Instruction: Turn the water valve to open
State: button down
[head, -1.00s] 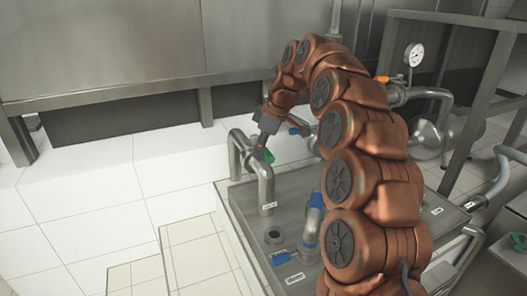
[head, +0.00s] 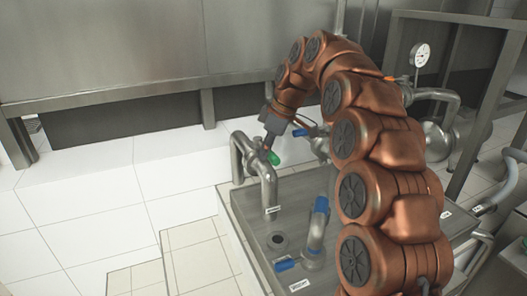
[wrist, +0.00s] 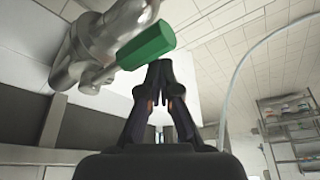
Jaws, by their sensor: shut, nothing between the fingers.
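A green valve handle (head: 274,158) sits on the bent steel pipe (head: 268,190) at the left of the metal counter. In the wrist view the green handle (wrist: 147,46) sticks out up and to the right from the steel valve body (wrist: 92,62). My gripper (head: 267,148) is at the handle. In the wrist view my gripper (wrist: 159,68) has its black fingertips together and empty, just below the handle's right half. I cannot tell if they touch it. Blue valve handles (head: 285,265) and (head: 321,205) are nearer the front. The labels are too small to read.
The metal counter (head: 250,232) has a dark round opening (head: 278,240) in its top. A pressure gauge (head: 420,54) and piping stand behind right. A steel frame (head: 490,90) is at the right.

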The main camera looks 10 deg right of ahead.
jog(key=shift+d+f, duration=0.1)
jog(key=shift+d, duration=0.15)
jog(key=s+a, duration=0.1)
jog(key=a, duration=0.3)
jog(key=w+p+v, duration=0.1)
jog(key=p+v, duration=0.3)
jog(key=v, duration=0.6)
jog(key=shift+w+r, duration=0.4)
jog(key=shift+r, duration=0.1)
jog(key=shift+a, duration=0.1)
